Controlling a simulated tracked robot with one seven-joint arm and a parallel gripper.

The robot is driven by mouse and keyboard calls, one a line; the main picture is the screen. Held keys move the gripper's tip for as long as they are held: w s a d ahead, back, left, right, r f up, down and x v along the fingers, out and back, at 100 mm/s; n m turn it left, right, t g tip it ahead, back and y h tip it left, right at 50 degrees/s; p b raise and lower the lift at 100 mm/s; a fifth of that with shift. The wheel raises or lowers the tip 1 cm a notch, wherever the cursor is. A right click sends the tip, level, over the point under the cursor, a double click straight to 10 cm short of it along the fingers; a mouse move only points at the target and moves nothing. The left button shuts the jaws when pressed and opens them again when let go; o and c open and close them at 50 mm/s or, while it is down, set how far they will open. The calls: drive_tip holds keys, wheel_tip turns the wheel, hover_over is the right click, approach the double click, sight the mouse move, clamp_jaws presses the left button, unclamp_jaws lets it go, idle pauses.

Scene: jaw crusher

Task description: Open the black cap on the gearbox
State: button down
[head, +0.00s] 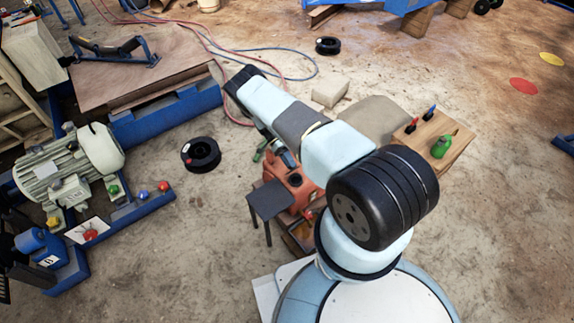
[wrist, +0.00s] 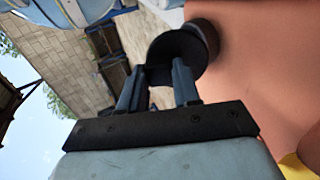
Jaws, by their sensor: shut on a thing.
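In the wrist view, a round black cap (wrist: 182,46) stands against the orange-red gearbox wall (wrist: 262,70). My gripper (wrist: 158,74) reaches up to the cap, with its two grey-blue fingers on either side of a dark part of it and closed on it. The cap is at the wall; whether it has turned or come away from its seat cannot be told. In the head view, the gearbox (head: 283,168) is orange-red and partly covered by my arm. My gripper cannot be made out clearly there.
A dark small table (head: 270,199) stands close to the gearbox's left side. A wooden block with tools (head: 440,128) is to the right. Open floor lies at the far right.

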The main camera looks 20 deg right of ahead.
drive_tip(key=shift+s+f, duration=0.1)
idle(0.3)
drive_tip(key=c, duration=0.8)
unclamp_jaws()
drive_tip(key=v, duration=1.4)
drive_tip(key=shift+f, duration=0.15)
